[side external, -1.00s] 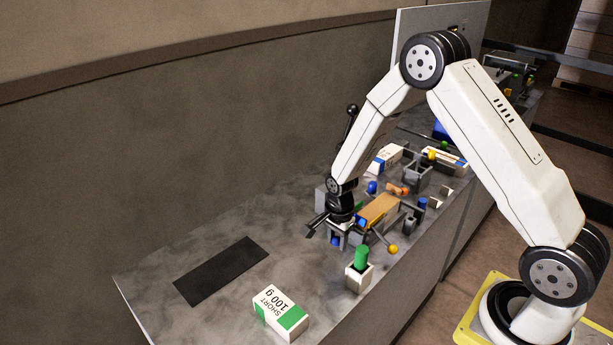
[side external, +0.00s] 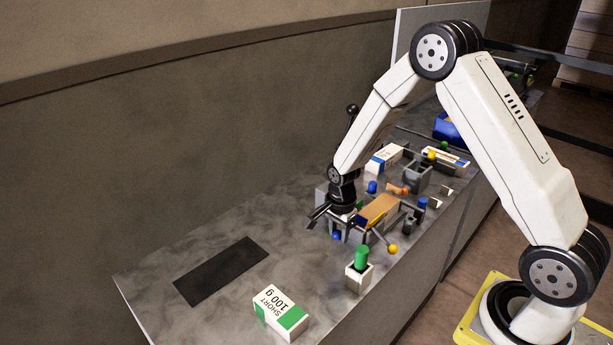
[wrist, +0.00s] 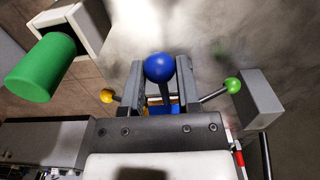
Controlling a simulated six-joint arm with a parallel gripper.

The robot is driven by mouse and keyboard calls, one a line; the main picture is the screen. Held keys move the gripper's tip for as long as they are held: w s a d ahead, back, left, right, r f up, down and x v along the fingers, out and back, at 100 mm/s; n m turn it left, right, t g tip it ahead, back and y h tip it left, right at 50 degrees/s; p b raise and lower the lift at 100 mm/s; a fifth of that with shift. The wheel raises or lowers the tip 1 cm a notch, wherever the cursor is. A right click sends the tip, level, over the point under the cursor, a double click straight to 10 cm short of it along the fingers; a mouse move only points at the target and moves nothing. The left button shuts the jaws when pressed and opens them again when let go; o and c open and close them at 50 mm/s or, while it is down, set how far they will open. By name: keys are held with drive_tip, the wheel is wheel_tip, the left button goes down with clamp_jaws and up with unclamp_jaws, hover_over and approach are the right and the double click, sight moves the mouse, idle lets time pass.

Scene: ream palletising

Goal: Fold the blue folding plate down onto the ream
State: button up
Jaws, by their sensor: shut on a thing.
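My gripper (wrist: 159,80) is shut on a blue ball knob (wrist: 159,67), which sits between its two grey fingers in the wrist view. A narrow blue piece (wrist: 164,108) shows below the knob; most of the blue folding plate is hidden. In the side view my gripper (side external: 341,222) is low at the near-left end of the folding station. The orange-brown wrapped ream (side external: 378,210) lies just right of it. I cannot tell whether the plate touches the ream.
A green cylinder stands in a white holder (side external: 357,281) in front of the station. A yellow ball lever (side external: 393,249) sticks out nearby. A white-green ream (side external: 281,313) and a black mat (side external: 221,271) lie left, with bare table around. A green knob (wrist: 233,86) is close to my gripper.

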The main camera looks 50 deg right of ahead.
drive_tip(key=shift+d+r, duration=0.2)
drive_tip(key=shift+r, duration=0.3)
drive_tip(key=shift+d+r, duration=0.35)
drive_tip(key=shift+r, duration=0.3)
drive_tip(key=shift+d+r, duration=0.55)
drive_tip(key=shift+r, duration=0.05)
drive_tip(key=shift+c, duration=0.2)
drive_tip(key=shift+r, duration=0.1)
drive_tip(key=shift+d+r, duration=0.4)
drive_tip(key=shift+d, duration=0.15)
clamp_jaws()
